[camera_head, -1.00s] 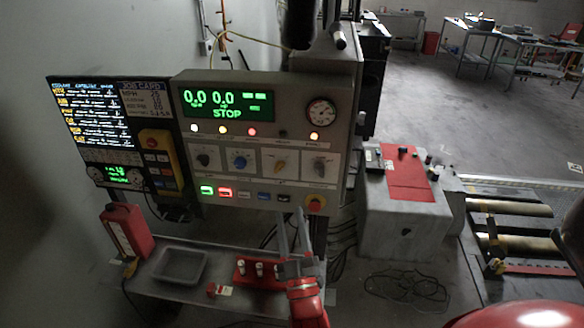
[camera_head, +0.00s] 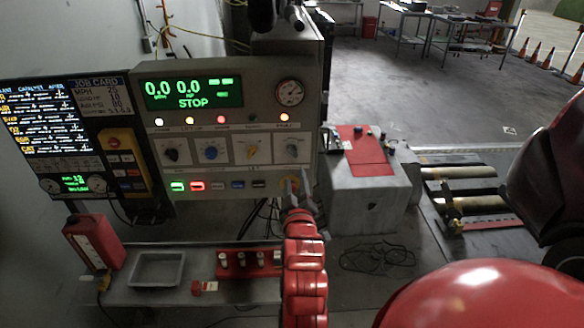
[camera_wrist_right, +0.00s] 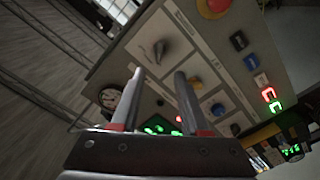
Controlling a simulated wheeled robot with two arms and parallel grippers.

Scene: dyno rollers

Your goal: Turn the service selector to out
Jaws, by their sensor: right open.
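The control panel (camera_head: 160,120) carries a row of four rotary knobs: black (camera_head: 171,154), blue (camera_head: 211,153), yellow-orange (camera_head: 252,152) and grey (camera_head: 292,149) at the right end. Their labels are too small to read, so I cannot tell which is the service selector. My right gripper (camera_head: 290,190) is open and empty, just below the grey knob in the head view. In the right wrist view the gripper's (camera_wrist_right: 159,74) two fingers point at the panel, with the grey knob (camera_wrist_right: 158,50) just beyond them and no visible contact. My left gripper is not in view.
A red stop button (camera_wrist_right: 213,4) and coloured push buttons (camera_head: 197,186) sit below the knobs. A round gauge (camera_head: 290,93) is above. A shelf below holds a grey tray (camera_head: 157,269) and a red container (camera_head: 92,241). A grey cabinet (camera_head: 370,200) stands to the right.

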